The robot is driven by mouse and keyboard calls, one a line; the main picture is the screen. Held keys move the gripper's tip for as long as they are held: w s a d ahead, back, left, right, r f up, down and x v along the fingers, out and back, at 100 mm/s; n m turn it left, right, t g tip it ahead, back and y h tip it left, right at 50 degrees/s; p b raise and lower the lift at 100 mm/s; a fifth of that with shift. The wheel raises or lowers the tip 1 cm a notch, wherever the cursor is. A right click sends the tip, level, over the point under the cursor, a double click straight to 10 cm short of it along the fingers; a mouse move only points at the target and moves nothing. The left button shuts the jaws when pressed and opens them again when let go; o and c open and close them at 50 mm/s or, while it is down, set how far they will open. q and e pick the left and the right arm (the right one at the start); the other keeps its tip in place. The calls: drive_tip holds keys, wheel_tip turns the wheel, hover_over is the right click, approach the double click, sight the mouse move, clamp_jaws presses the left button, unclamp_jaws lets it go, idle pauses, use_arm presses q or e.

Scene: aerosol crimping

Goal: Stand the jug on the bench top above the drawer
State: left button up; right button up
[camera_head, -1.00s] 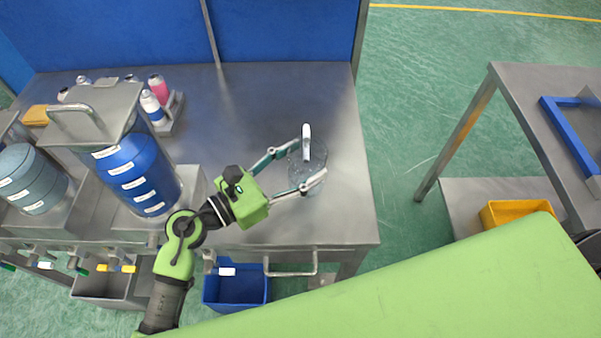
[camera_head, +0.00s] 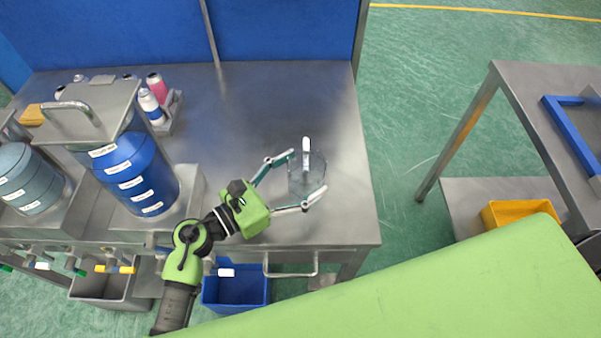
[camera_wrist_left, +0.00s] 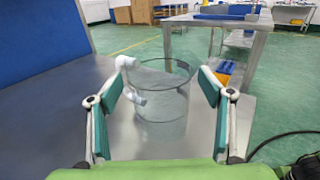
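The clear jug (camera_head: 318,165) with a white handle stands upright on the bench top (camera_head: 345,215), near its right end. A drawer handle (camera_head: 291,273) shows at the bench front below that area. My left gripper (camera_head: 306,172) is open, with one finger on each side of the jug. In the left wrist view the jug (camera_wrist_left: 172,122) stands between the spread fingers, with gaps visible at both sides, and its white handle (camera_wrist_left: 128,80) is at the left finger. Whether a finger touches it is not clear. My right gripper is out of view.
A blue drum (camera_head: 140,180) and a grey-blue drum (camera_head: 30,185) stand at the left. Cans sit in a small rack (camera_head: 172,112) behind. A blue bin (camera_head: 237,292) is under the bench front. The bench middle and back right are clear.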

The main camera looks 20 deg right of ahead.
use_arm(q)
drive_tip(key=shift+r, duration=0.1)
drive_tip(key=shift+r+p, duration=0.2)
drive_tip(key=shift+p, duration=0.15)
drive_tip(key=b+v, duration=0.2)
drive_tip(key=v, duration=0.5)
drive_tip(key=shift+f, duration=0.2)
drive_tip(key=shift+s+a+r, duration=0.1)
drive_tip(key=shift+a, duration=0.1)
